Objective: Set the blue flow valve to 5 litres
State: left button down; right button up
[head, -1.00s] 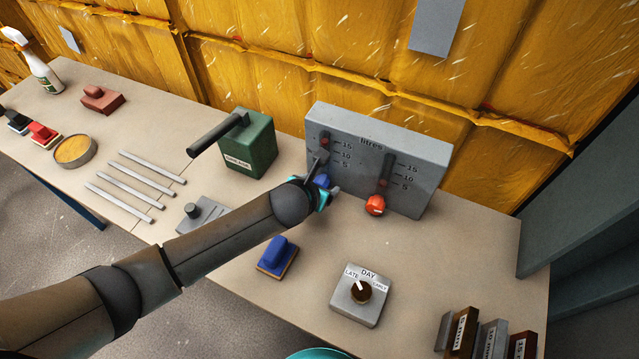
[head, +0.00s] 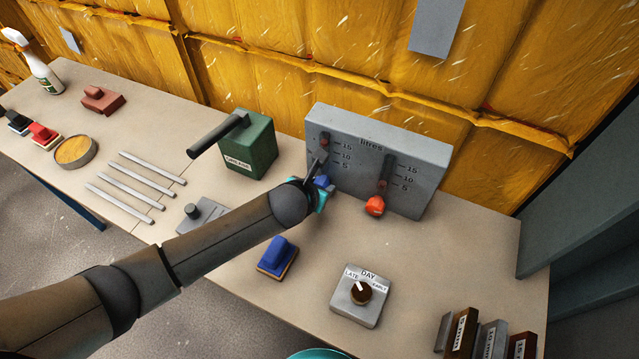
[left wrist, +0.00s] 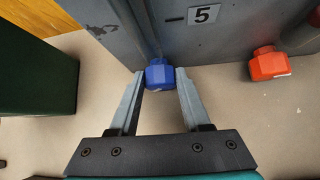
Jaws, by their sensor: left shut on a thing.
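The grey litres panel (head: 345,185) stands upright at the back of the bench, with two slots marked 15, 10 and 5. The blue flow valve (head: 322,181) is a blue knob at the lower left of the panel, partly hidden by my arm. In the left wrist view the blue knob (left wrist: 168,75) sits between the fingertips of my left gripper (left wrist: 162,78), which is shut on it. In the wrist view it lies below the left slot, left of the label 5 (left wrist: 204,14). The left slot's setting is too small to read surely.
A red-orange valve knob (head: 375,205) is at the panel's right slot. A blue stamp (head: 276,257) and a DAY dial box (head: 360,297) lie in front. Labelled blocks (head: 490,338) stand at the front right.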

pick_arm(q)
jog(key=shift+w+a+r+n+g+h+p, duration=0.1)
jog(key=shift+a+n+g+h+p, duration=0.25)
jog(key=shift+h+p, duration=0.4)
jog(key=shift+w+n+h, duration=0.1)
jog(key=shift+n+h, duration=0.35)
jog(key=shift+a+f+g+h+b, duration=0.1)
jog(key=shift+f+g+h+b, duration=0.2)
jog(key=shift+h, duration=0.2)
jog(key=shift+n+h+b, duration=0.7)
jog(key=shift+h+b, duration=0.1)
jog(key=shift+b, duration=0.35)
jog(key=shift+g, duration=0.25)
jog(key=shift+c, duration=1.8)
grip_release()
jog(key=shift+r, duration=0.1)
